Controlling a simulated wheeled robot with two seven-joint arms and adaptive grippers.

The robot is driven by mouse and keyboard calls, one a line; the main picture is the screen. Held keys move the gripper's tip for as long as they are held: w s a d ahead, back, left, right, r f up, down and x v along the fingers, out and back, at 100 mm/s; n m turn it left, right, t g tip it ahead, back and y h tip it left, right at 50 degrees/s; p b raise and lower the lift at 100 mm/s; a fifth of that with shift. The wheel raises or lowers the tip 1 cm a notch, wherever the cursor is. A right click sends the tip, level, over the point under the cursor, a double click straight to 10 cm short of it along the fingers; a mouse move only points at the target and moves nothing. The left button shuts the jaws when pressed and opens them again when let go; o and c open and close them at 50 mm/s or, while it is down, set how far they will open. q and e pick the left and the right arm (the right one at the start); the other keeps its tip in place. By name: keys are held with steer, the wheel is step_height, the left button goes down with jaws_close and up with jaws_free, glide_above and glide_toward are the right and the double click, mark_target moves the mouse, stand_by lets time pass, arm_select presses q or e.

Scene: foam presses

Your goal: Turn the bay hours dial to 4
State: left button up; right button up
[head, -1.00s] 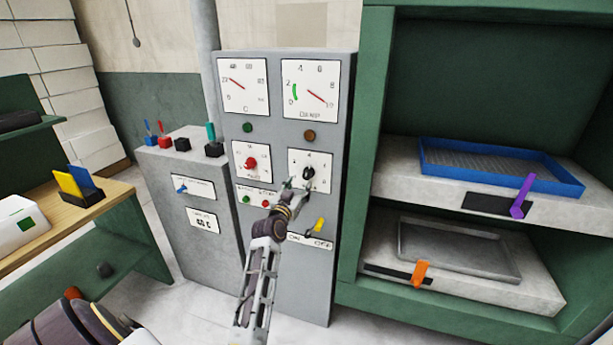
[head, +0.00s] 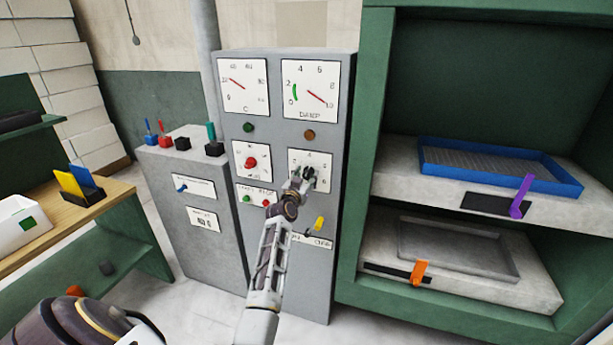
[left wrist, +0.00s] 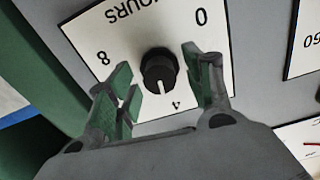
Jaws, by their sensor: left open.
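The bay hours dial is a black knob (left wrist: 158,70) with a white pointer line, on a white plate (left wrist: 140,30) marked HOURS, 0, 4 and 8. In the left wrist view the plate appears upside down, and the pointer points down, close to the 4. In the head view my left gripper (head: 302,180) covers most of the knob, below the plate's upper edge (head: 310,156). My right gripper is out of view.
A red-knobbed dial (head: 250,163) sits left of the hours dial. A yellow lever (head: 319,224) is just below my gripper. Two gauges are above. The green press (head: 365,130) with a blue tray (head: 500,170) stands close on the right.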

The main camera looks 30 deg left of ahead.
arm_select(q)
steer(key=shift+w+a, duration=0.15)
steer(key=shift+w, duration=0.25)
steer(key=c, duration=1)
